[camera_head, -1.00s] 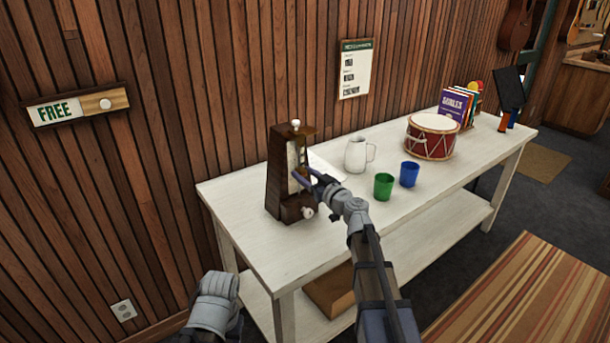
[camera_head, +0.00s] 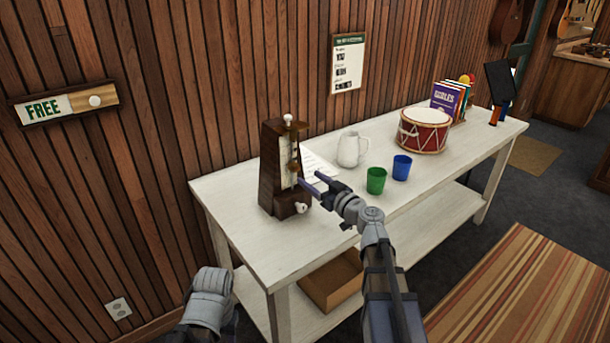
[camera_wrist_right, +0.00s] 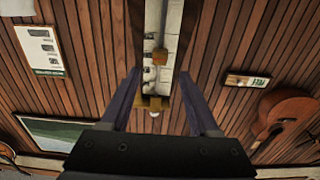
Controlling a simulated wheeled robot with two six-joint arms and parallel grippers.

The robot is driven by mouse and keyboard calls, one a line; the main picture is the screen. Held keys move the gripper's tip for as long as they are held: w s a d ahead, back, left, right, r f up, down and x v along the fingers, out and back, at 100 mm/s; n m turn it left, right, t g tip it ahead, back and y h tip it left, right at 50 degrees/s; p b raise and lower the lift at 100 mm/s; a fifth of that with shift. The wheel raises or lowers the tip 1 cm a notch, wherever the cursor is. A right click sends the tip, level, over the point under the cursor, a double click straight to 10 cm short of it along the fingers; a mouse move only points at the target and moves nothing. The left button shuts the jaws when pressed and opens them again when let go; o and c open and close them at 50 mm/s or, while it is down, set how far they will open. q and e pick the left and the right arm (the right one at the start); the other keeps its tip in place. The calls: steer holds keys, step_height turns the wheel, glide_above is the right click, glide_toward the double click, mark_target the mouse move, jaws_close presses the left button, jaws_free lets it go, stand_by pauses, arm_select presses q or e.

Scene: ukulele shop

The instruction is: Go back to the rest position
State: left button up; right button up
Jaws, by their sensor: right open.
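My right gripper (camera_head: 313,183) is open and empty, just right of a dark wooden metronome (camera_head: 270,172) on the white table (camera_head: 250,235). In the head view its fingertips look close to the metronome's front; I cannot tell the exact gap. In the right wrist view my right gripper (camera_wrist_right: 158,78) has its fingers spread wide, with the metronome's pale scale (camera_wrist_right: 162,50) and brass parts between them, nothing held. Of my left arm, only a grey link shows at the lower left of the head view; its gripper is out of view.
A white pitcher (camera_head: 351,150), a green cup (camera_head: 376,181), a blue cup (camera_head: 401,168), a red drum (camera_head: 424,131) and books (camera_head: 448,101) stand to the right on the table. A paper (camera_head: 318,166) lies behind my gripper. A box (camera_head: 333,283) sits on the lower shelf.

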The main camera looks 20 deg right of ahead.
steer(key=shift+s, duration=0.15)
steer(key=s+a+f+n+g+y+p, duration=0.1)
steer(key=s+a+f+g+p, duration=0.15)
steer(key=a, duration=0.45)
steer(key=s+a+f+n+g+y+p, duration=0.1)
steer(key=s+a+f+g, duration=0.1)
steer(key=s+a+g, duration=0.35)
steer(key=s+a+f+n+g+y+p, duration=0.1)
steer(key=s+a+f+g+p, duration=0.1)
steer(key=a, duration=0.7)
steer(key=s+a+f+g+h+p, duration=0.2)
steer(key=s+f+g+h+p, duration=0.15)
steer(key=s, duration=0.55)
arm_select(q)
step_height(320, 180, up, 12)
steer(key=p, duration=0.2)
steer(key=shift+f, duration=0.25)
arm_select(e)
steer(key=s+d+m+g+h, duration=0.3)
steer(key=s+d+g+h, duration=0.1)
steer(key=s+h, duration=0.3)
steer(key=shift+s+f, duration=0.2)
steer(key=shift+s, duration=0.85)
arm_select(q)
steer(key=shift+o, duration=0.4)
arm_select(e)
steer(key=shift+a, duration=0.1)
